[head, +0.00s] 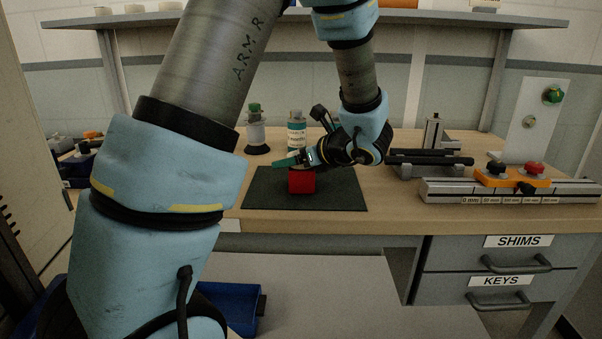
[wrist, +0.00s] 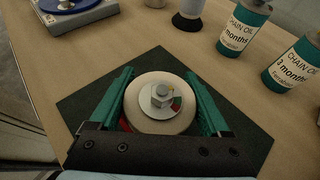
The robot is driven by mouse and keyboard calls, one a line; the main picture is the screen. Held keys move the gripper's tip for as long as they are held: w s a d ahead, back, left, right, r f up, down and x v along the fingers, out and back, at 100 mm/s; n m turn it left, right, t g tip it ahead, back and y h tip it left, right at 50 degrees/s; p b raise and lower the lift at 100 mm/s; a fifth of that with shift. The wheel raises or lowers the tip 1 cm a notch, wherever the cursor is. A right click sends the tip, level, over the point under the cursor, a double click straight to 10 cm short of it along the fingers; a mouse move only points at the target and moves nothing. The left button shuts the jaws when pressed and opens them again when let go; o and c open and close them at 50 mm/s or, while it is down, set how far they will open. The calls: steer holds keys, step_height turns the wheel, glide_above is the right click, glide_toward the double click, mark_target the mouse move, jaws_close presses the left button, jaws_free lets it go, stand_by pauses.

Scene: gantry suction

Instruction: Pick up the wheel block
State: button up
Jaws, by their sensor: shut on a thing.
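The wheel block is a red block (head: 302,182) with a pale round wheel and a metal bolt on top. It is upright over the dark mat (head: 342,193). In the wrist view the wheel (wrist: 147,121) sits between the two green fingers, with a little red showing below it. My gripper (head: 290,162) comes in from the right at the block's top, and it also shows in the wrist view (wrist: 160,76). Its fingers are shut on the wheel block, one on each side. I cannot tell whether the block's underside touches the mat.
Two chain oil bottles (wrist: 243,24) (wrist: 294,65) stand behind the mat, with a spool-like bottle (head: 256,133) to their left. A rail fixture (head: 480,190) with an orange button box (head: 518,177) lies right. A shelf (head: 450,22) spans the back.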

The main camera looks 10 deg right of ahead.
steer(key=shift+s+f, duration=0.1)
steer(key=shift+f, duration=0.1)
jaws_close()
steer(key=shift+r, duration=0.1)
